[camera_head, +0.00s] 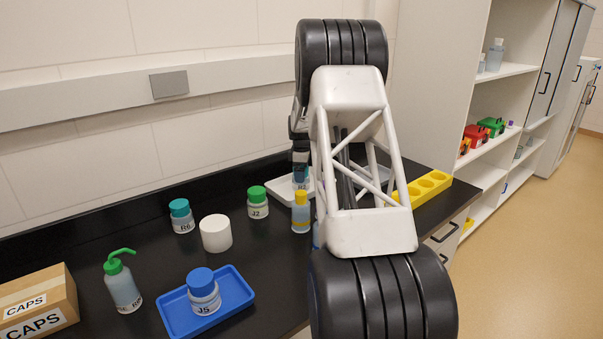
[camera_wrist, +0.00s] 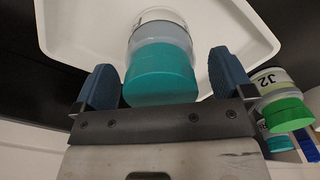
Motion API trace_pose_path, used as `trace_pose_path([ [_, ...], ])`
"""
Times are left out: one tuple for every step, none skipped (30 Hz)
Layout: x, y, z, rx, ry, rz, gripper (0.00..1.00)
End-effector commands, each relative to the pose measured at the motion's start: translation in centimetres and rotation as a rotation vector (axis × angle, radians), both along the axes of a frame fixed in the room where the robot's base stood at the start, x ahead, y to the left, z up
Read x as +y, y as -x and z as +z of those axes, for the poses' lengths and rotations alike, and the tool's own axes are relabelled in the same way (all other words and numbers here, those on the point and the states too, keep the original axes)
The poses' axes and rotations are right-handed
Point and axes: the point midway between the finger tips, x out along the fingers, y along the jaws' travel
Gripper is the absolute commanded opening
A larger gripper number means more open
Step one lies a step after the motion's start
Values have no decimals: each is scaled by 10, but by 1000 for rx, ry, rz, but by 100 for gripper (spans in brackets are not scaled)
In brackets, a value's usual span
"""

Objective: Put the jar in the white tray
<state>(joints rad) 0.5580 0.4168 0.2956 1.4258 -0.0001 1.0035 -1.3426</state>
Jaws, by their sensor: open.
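A jar with a teal lid (camera_wrist: 160,72) and a pale label stands in the white tray (camera_wrist: 80,28) in the wrist view. In the head view the same jar (camera_head: 301,183) shows in the white tray (camera_head: 282,188), partly hidden by my gripper and arm. My gripper (camera_wrist: 163,78) is open, with one blue finger on each side of the teal lid. Gaps show between the fingers and the lid. The head view shows my gripper (camera_head: 300,160) just above the jar. The tray's right part is hidden behind my arm.
A green-lidded jar J2 (camera_head: 258,203), a yellow-capped bottle (camera_head: 301,212), a teal-lidded jar (camera_head: 182,216) and a white cylinder (camera_head: 216,234) stand nearby. A blue tray (camera_head: 235,289) holds jar J5 (camera_head: 203,292). A yellow rack (camera_head: 428,187) is at right.

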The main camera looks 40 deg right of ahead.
Motion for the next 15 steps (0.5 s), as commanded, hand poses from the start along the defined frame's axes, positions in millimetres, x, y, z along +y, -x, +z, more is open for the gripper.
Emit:
trace_pose_path([
  [0, 0, 3, -1, 1, 0, 99],
  [0, 0, 5, -1, 1, 0, 99],
  [0, 0, 8, -1, 1, 0, 99],
  [0, 0, 10, -1, 1, 0, 99],
  [0, 0, 13, -1, 1, 0, 99],
  [0, 0, 17, -1, 1, 0, 99],
  [0, 0, 21, -1, 1, 0, 99],
  [0, 0, 25, -2, 1, 0, 99],
  [0, 0, 30, -2, 1, 0, 99],
  [0, 0, 35, -1, 1, 0, 99],
  [0, 0, 39, -1, 1, 0, 99],
  [0, 0, 46, -2, 1, 0, 99],
  [0, 0, 50, -2, 1, 0, 99],
  [0, 0, 55, -2, 1, 0, 99],
  [0, 0, 62, -1, 1, 0, 99],
])
